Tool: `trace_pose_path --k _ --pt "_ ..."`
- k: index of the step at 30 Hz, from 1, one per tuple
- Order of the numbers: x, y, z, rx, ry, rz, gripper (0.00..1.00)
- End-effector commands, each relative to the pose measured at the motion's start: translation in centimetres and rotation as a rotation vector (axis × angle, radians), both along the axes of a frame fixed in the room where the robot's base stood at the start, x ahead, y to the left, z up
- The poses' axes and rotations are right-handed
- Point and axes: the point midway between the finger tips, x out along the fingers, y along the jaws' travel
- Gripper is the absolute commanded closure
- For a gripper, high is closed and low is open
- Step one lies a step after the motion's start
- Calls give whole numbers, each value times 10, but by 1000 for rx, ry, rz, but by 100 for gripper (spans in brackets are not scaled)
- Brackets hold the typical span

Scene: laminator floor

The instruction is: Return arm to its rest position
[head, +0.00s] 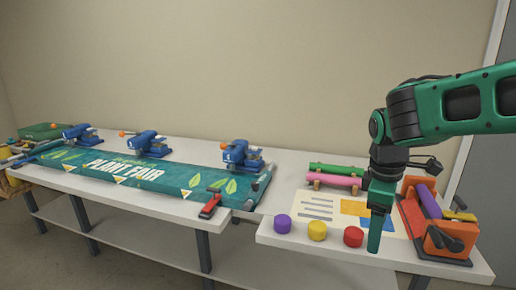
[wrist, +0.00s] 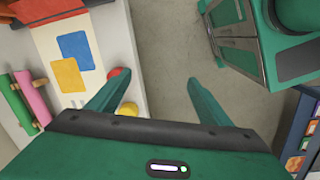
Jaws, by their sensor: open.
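My arm reaches in from the right in the head view, bent at the wrist, with my gripper (head: 377,228) pointing down. It is in front of the right table's printed sheet, near the red button, and hides part of both the sheet and the table edge. In the wrist view my gripper (wrist: 155,90) shows two green fingers spread apart with nothing between them. Grey floor lies below the gap, with the table edge by the left finger.
The right table (head: 300,242) holds purple (head: 282,224), yellow (head: 317,230) and red (head: 353,237) buttons, green and pink rolls (head: 335,181), and an orange tool holder (head: 447,240). The left table carries a "PLANT FAIR" banner (head: 125,170) and blue clamping devices (head: 240,155). Open floor shows in the wrist view.

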Motion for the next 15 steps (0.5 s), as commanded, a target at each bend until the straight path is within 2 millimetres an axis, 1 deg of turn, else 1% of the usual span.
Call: trace_pose_path --k 1,3,5,6,8,9,10,12,15 --pt "-18 -24 -1 16 -5 -134 28" --pt "-42 -50 -5 38 -10 -323 28" --pt "-64 -69 -9 56 -14 -486 28" --pt "-80 -80 -12 68 -16 -595 28" --pt "-104 -95 -17 85 -18 -758 28" --pt "-120 -103 -21 96 -20 -865 28" --pt "-131 -108 -24 104 -21 -943 28" --pt "-156 -116 -30 120 -22 -1110 28" --pt "-185 -122 -39 139 -24 -1309 28"
